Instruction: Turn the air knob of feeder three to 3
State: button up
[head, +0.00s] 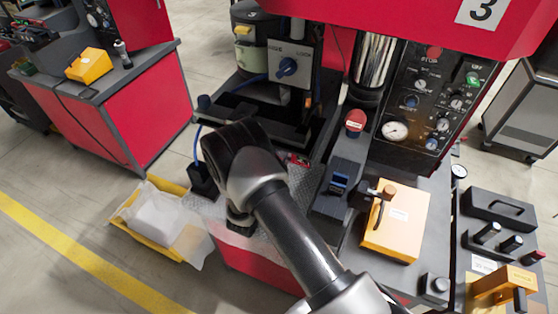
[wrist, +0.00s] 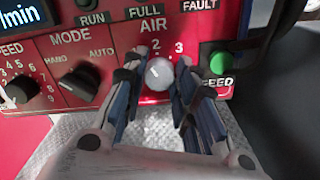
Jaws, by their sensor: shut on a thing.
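The air knob (wrist: 157,72) is a pale round knob on a red panel (wrist: 120,35), under the word AIR. The numbers 2 and 3 show above it and to its upper right. A short light mark on its face seems to slant to the upper left; its exact setting is hard to read. My gripper (wrist: 161,78) has its blue-grey fingers on both sides of the knob, shut on it. In the head view my arm covers the knob and the panel.
In the wrist view a black mode knob (wrist: 80,84) and a speed knob (wrist: 20,88) are left of my fingers. A green feed button (wrist: 220,63) is close by on the right. In the head view a yellow box (head: 397,222) stands right of my arm.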

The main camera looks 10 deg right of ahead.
jog(key=m+b, duration=0.1)
jog(key=m, duration=0.1)
jog(key=m+b, duration=0.1)
jog(key=shift+f+m+b, duration=0.2)
jog(key=shift+m+b, duration=0.15)
jog(key=shift+m, duration=0.05)
jog(key=m+b, duration=0.3)
jog(key=shift+m, duration=0.3)
jog(key=m+b, duration=0.3)
jog(key=b, duration=0.1)
jog(key=shift+f, duration=0.15)
jog(key=m+b, duration=0.3)
jog(key=shift+r+m, duration=0.2)
jog(key=shift+m, duration=0.1)
jog(key=o, duration=1)
jog(key=shift+o, duration=0.2)
jog(key=shift+s, duration=0.1)
